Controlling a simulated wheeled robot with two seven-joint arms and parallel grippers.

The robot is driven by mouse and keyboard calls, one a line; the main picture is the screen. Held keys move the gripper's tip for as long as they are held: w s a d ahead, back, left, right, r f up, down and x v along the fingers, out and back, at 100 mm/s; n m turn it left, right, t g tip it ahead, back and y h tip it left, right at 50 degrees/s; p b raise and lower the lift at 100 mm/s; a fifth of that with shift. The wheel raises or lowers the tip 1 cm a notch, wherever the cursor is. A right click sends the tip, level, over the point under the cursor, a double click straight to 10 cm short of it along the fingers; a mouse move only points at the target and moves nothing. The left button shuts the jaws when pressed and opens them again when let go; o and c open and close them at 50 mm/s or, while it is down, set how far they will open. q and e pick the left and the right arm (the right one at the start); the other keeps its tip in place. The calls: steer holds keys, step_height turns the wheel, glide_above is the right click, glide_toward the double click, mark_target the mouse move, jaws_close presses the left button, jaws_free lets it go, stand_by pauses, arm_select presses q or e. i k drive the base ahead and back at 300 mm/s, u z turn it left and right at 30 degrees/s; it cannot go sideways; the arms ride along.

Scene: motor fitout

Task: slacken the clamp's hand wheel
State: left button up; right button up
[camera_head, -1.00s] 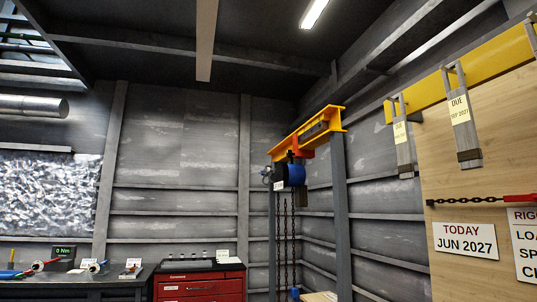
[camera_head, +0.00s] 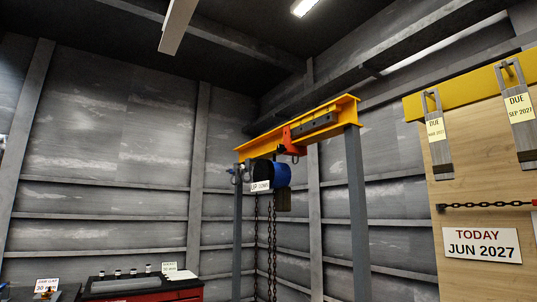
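An orange-red clamp (camera_head: 290,141) grips the yellow overhead beam (camera_head: 330,120). A blue and black hoist (camera_head: 270,174) hangs just below it, with chains (camera_head: 271,235) running down. I cannot make out the clamp's hand wheel at this distance. Neither of my grippers is in view.
Grey posts (camera_head: 358,210) hold up the beam. A red cabinet (camera_head: 150,291) with small items on top stands at lower left. A wooden board (camera_head: 475,190) on the right holds tagged slings, a chain and a date sign (camera_head: 482,244). The floor is out of view.

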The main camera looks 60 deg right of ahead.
mark_target(280, 149)
steer(key=z, duration=0.5)
steer(key=i, duration=1.4)
steer(key=z, duration=1.85)
steer(key=i, duration=0.75)
steer(key=z, duration=0.75)
